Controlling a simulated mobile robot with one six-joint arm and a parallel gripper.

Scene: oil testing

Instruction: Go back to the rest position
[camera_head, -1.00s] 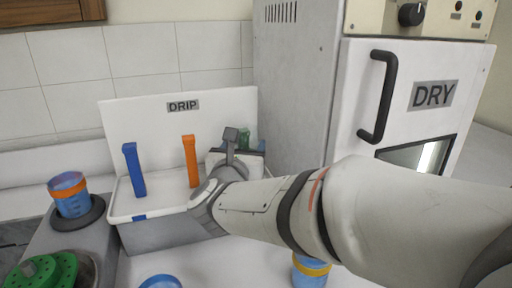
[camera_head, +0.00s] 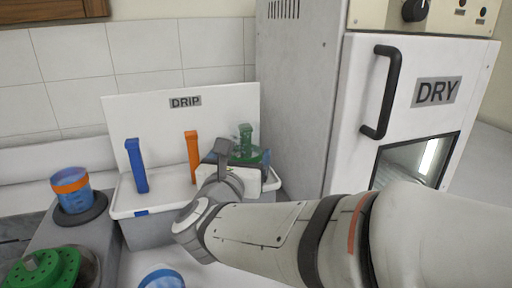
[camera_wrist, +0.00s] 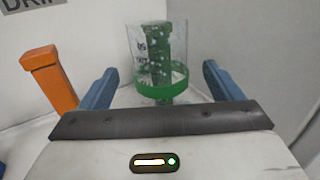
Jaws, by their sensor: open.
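My gripper (camera_wrist: 160,90) is open in the wrist view, its two blue fingers apart on either side of a clear beaker with a green band (camera_wrist: 161,82). A green handle stands behind or inside the beaker; I cannot tell which. Nothing appears gripped. In the head view my arm reaches from the lower right to the DRIP station (camera_head: 180,88), and the green-banded beaker (camera_head: 250,156) shows just beyond my wrist, partly hidden by it.
An orange handle (camera_head: 193,158) and a blue handle (camera_head: 136,166) stand on the DRIP station. A blue beaker with an orange band (camera_head: 71,190) stands at left. A green perforated lid (camera_head: 45,270) is at lower left. The DRY oven (camera_head: 420,110) stands at right.

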